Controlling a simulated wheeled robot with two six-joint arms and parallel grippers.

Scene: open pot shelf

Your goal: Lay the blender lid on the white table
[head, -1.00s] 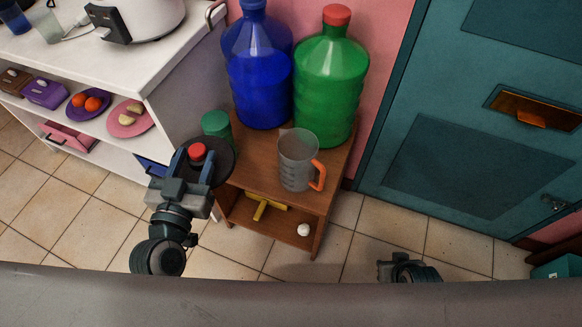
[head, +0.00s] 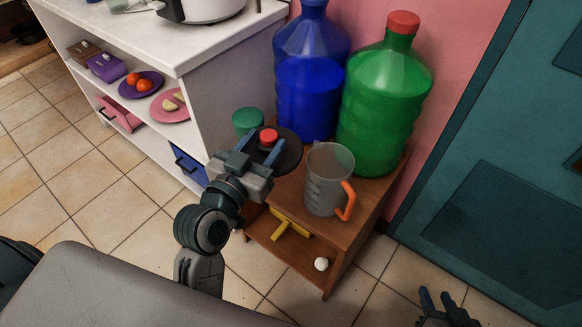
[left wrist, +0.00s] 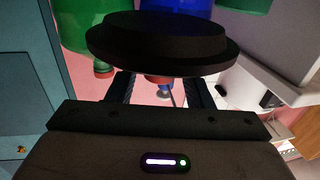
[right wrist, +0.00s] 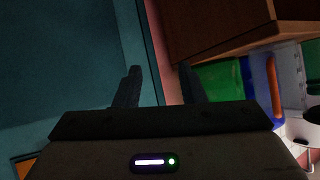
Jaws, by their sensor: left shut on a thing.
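The blender lid (head: 289,156) is a black disc with a red knob. My left gripper (head: 264,142) is shut on the knob and holds the lid in the air, seen over the left part of a wooden stand. In the left wrist view the lid (left wrist: 165,42) fills the top middle, with the knob (left wrist: 158,80) between the fingers. The white table (head: 145,40) stands at upper left, its top higher than its open shelves and apart from the lid. My right gripper (head: 440,300) is open and empty at the lower right; its spread fingers (right wrist: 160,88) show in the right wrist view.
The wooden stand (head: 347,244) holds a blue bottle (head: 310,85), a green bottle (head: 384,110), a green-lidded jar (head: 247,121) and a grey jug (head: 323,185) close beside the lid. A white cooker (head: 205,8) sits on the table's back; the table's front top looks clear.

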